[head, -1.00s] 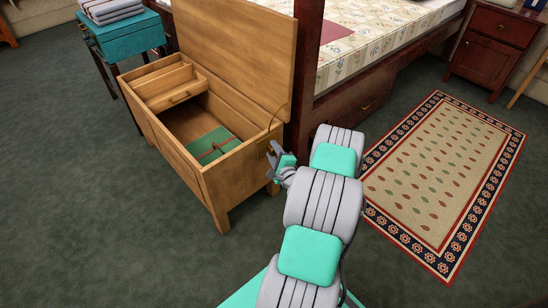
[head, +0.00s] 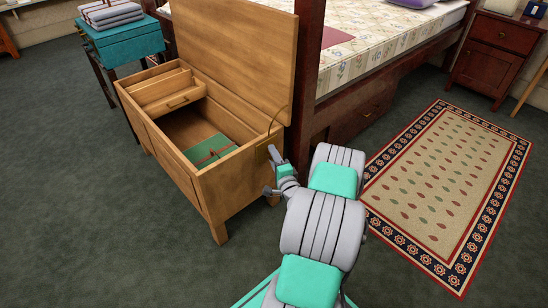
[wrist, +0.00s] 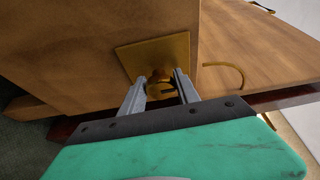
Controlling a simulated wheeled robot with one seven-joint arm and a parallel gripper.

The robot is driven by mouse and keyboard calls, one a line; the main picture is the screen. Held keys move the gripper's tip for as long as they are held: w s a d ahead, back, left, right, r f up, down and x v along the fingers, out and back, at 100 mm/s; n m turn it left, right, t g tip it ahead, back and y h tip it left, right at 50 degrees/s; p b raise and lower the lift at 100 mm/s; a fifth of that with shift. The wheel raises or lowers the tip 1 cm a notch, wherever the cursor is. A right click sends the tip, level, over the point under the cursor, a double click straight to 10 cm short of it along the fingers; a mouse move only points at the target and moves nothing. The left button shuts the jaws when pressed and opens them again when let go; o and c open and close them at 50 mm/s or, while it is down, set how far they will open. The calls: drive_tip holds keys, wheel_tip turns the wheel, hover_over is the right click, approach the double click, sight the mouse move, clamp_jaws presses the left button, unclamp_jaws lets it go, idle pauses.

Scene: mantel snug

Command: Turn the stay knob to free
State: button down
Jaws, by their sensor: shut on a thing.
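The stay knob (wrist: 158,86) is a small brass knob with a dark slot, on a square brass plate (wrist: 152,55). In the wrist view my gripper (wrist: 160,79) has one grey finger on each side of the knob and is shut on it. In the head view the brass plate (head: 262,153) sits on the right end of the wooden chest (head: 190,150), near its top edge, and my gripper (head: 270,172) is beside it. The knob itself is hidden there. The chest's lid (head: 235,60) stands open. I cannot read the knob's setting.
A thin curved stay (head: 275,122) runs by the lid's right edge. Inside the chest are a small tray (head: 172,100) and a green strapped item (head: 208,148). A bed post (head: 305,80) stands close behind my gripper. A rug (head: 445,190) lies right.

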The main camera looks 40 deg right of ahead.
drive_tip(key=c, duration=0.9)
unclamp_jaws()
drive_tip(key=shift+v, duration=3.9)
